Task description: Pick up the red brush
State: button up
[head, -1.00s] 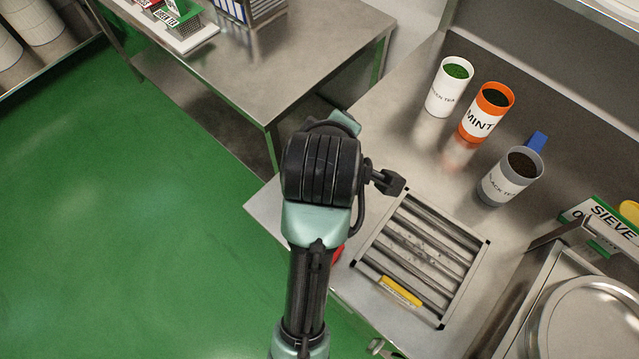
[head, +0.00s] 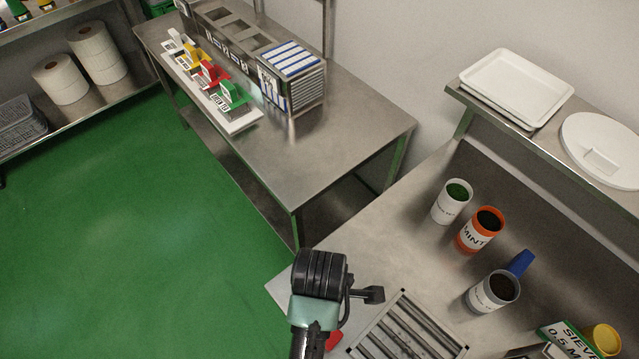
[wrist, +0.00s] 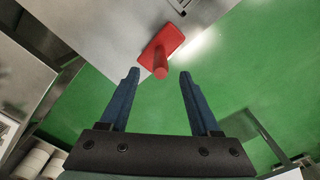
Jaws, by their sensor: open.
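The red brush (wrist: 164,42) lies at the edge of the steel table in the wrist view, its round handle pointing towards my gripper (wrist: 158,76). My gripper is open and empty, its two blue fingers apart. The handle's end shows just beyond the fingertips, between them in the picture. I cannot tell how much height separates them. In the head view only a small red part of the brush (head: 334,340) shows beside my arm. My fingers are hidden there.
A slatted metal grid (head: 405,332) lies on the table right of my arm. Behind it stand a grey tea canister (head: 488,294), an orange mint canister (head: 476,236) and a white canister (head: 450,205). Green floor (head: 150,220) is open to the left.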

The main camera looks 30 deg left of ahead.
jog(key=shift+s+f+p, duration=0.1)
jog(key=shift+f+p, duration=0.75)
jog(key=shift+f, duration=3.35)
grip_shut()
